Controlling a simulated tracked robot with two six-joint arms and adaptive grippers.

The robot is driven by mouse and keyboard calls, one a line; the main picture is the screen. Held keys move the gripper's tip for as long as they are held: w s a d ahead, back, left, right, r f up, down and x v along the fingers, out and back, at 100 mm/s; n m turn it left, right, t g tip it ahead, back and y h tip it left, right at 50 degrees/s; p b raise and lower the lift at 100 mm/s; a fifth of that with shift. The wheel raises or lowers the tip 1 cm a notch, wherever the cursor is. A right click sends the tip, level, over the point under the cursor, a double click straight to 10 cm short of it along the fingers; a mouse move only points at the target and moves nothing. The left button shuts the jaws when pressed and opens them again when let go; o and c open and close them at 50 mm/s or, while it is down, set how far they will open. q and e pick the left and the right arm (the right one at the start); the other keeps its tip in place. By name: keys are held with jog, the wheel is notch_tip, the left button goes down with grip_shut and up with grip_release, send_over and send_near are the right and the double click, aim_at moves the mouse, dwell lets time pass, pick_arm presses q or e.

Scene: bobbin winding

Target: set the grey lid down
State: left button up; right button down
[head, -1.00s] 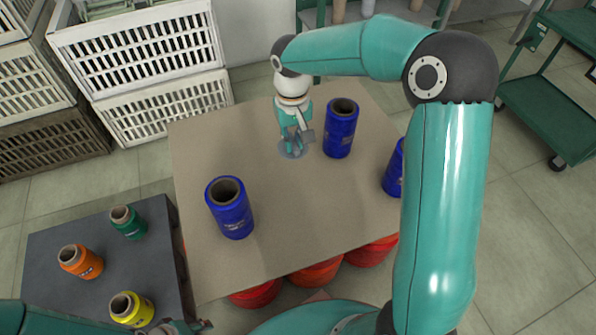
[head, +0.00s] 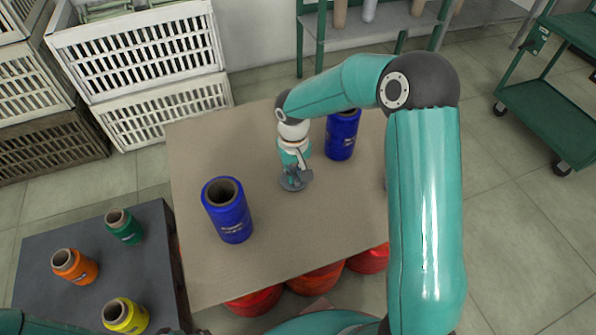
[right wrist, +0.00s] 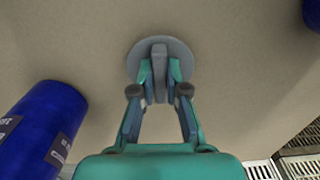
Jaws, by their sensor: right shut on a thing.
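The grey lid (right wrist: 178,50) is a flat round disc with an upright bar-shaped handle. My right gripper (right wrist: 160,72) is shut on that handle, one finger on each side. In the head view the lid (head: 291,185) shows under my right gripper (head: 295,174), over the middle of the brown tabletop (head: 270,255). It lies between two blue bobbins. I cannot tell whether its underside touches the tabletop.
A blue bobbin (head: 228,212) stands left of the lid and another (head: 342,135) stands behind right. Orange (head: 75,266), green (head: 123,227) and yellow (head: 125,316) bobbins stand on a dark side table (head: 60,235). The tabletop in front of the lid is clear.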

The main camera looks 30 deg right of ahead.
jog(key=c, duration=1.2)
grip_release()
jog(key=shift+f, duration=0.1)
